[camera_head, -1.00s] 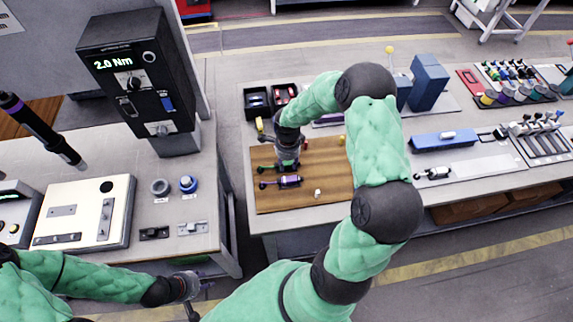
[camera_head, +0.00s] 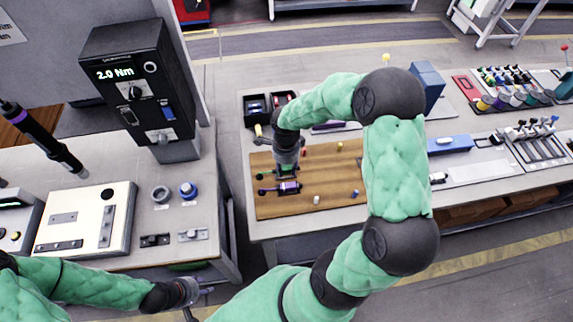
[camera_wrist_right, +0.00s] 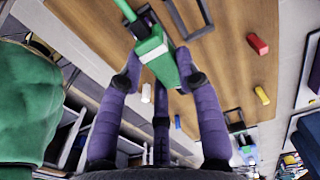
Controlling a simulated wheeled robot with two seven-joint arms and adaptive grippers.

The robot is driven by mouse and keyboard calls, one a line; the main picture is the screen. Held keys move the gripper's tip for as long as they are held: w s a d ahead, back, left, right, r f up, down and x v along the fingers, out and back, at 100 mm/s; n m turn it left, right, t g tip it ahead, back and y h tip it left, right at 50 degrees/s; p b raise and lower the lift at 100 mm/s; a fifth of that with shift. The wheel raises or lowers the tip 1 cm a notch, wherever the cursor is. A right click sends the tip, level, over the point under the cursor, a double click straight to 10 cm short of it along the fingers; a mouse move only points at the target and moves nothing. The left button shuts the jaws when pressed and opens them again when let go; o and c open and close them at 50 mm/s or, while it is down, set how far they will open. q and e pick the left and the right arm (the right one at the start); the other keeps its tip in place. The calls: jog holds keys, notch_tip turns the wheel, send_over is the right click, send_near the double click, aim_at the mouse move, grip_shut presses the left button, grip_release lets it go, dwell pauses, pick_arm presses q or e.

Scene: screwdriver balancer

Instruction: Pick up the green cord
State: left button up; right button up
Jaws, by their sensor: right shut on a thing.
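In the head view my right gripper (camera_head: 286,168) points down over the left part of a wooden board (camera_head: 333,180). In the head view a thin green part (camera_head: 264,175) shows just left of the fingers. I cannot tell whether it touches the board. My left gripper (camera_head: 190,291) is low and left of centre, away from the board; its jaw opening is unclear.
Small red (camera_wrist_right: 257,44), yellow (camera_wrist_right: 262,95) and white (camera_wrist_right: 147,93) pieces lie around. Dark bins (camera_head: 257,107) stand behind the board. A blue box (camera_head: 448,144) is to the right.

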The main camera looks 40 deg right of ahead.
jog(key=s+a+r, duration=0.1)
jog(key=s+a, duration=0.1)
jog(key=s+a+r, duration=0.2)
jog(key=s, duration=0.1)
jog(key=s+a+r, duration=0.2)
jog(key=shift+s+p, duration=0.2)
jog(key=shift+p, duration=0.2)
notch_tip(320, 180, down, 2)
jog(key=shift+s+a+f+b, duration=0.1)
jog(key=shift+s+a+b, duration=0.05)
jog(key=shift+b, duration=1)
